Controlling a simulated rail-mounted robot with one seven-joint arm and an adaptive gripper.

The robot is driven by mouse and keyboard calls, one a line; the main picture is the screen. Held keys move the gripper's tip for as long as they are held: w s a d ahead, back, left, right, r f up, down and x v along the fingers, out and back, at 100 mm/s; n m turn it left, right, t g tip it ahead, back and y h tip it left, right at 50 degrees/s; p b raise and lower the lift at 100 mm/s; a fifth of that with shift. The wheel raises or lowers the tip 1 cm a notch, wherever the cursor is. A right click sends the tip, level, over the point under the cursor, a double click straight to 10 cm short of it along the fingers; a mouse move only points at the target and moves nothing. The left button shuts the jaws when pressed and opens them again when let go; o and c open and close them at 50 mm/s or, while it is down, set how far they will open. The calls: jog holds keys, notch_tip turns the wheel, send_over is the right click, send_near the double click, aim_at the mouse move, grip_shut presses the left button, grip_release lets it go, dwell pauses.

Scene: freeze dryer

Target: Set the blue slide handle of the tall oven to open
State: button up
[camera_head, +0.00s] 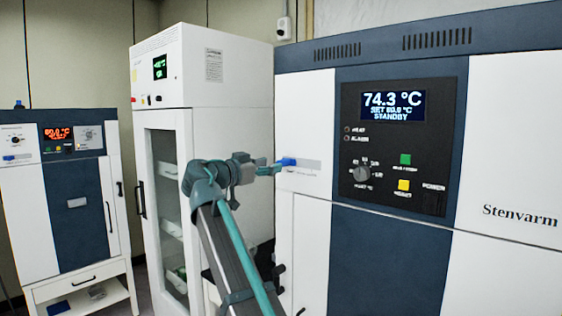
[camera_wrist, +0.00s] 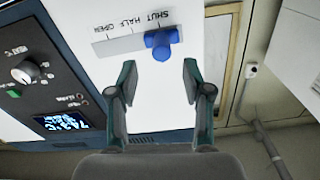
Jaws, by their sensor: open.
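The tall oven (camera_head: 390,250) stands at the right, white and dark blue, with a display reading 74.3 °C and STANDBY. Its blue slide handle (camera_head: 288,161) is at the left end of a pale scale plate (camera_head: 310,164). In the wrist view, which is turned over, the blue handle (camera_wrist: 161,42) is at the SHUT end of the plate (camera_wrist: 120,43), with HALF and OPEN further left. My gripper (camera_head: 272,168) is open in front of the handle. In the wrist view, my gripper's fingers (camera_wrist: 160,70) are apart, one to each side of the handle and short of it.
A smaller oven (camera_head: 75,215) with its own blue handle (camera_head: 9,158) stands at the far left. A tall white cabinet (camera_head: 240,75) with a glass door stands behind my arm. The tall oven's control panel (camera_head: 398,145) has a knob and buttons right of the plate.

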aim_at(284, 163)
jog(key=p+x, duration=0.1)
jog(key=x, duration=0.5)
jog(key=shift+w+f, duration=0.1)
grip_shut()
